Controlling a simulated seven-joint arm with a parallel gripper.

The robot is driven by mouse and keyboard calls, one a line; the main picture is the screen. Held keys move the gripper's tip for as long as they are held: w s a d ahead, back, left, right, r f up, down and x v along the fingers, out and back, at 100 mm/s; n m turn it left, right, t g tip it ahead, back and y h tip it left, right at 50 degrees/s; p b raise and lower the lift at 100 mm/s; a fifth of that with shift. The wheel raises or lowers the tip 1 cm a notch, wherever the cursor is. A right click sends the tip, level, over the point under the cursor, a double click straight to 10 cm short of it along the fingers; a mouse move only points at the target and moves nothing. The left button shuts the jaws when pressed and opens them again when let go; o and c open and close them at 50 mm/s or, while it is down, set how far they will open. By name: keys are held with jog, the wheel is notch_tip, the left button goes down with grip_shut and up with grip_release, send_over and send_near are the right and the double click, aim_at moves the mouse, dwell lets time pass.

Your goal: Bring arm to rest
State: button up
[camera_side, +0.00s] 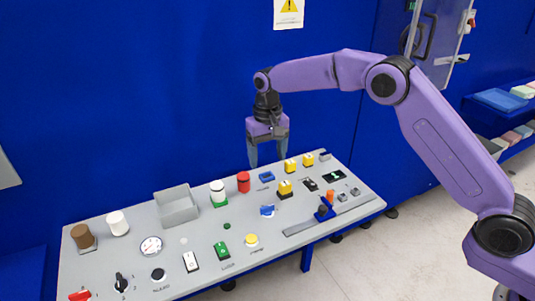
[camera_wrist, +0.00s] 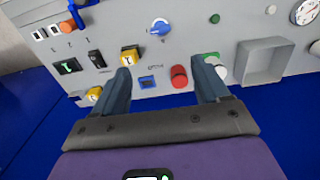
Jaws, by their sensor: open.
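My gripper (camera_side: 267,155) hangs from the purple arm above the back edge of the grey control panel (camera_side: 207,232), fingers pointing down. The two fingers are apart with nothing between them; in the wrist view my gripper (camera_wrist: 164,84) also shows open and empty. Below it in the side view are a red cylinder (camera_side: 243,182) and a blue square part (camera_side: 266,176). The fingertips appear to be apart from the panel and its parts.
The panel carries a grey open box (camera_side: 176,206), white cylinder (camera_side: 217,190), brown cylinder (camera_side: 82,237), gauge (camera_side: 151,246), yellow parts (camera_side: 285,188) and an orange-topped slider (camera_side: 330,197). A blue wall (camera_side: 130,90) stands behind. The air above the panel is clear.

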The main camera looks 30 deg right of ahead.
dwell(0.4)
jog(key=s+d+r+n, duration=0.3)
jog(key=s, duration=0.7)
jog(key=s+d+r+n, duration=0.2)
jog(key=s+d+n, duration=0.1)
jog(key=s, duration=0.7)
jog(key=s+d+r+n, duration=0.3)
jog(key=s, duration=0.7)
jog(key=s+d+f+n, duration=0.3)
jog(key=s+d, duration=0.6)
jog(key=s, duration=0.3)
jog(key=shift+s+n, duration=0.3)
jog(key=shift+n, duration=0.1)
jog(key=shift+d, duration=0.1)
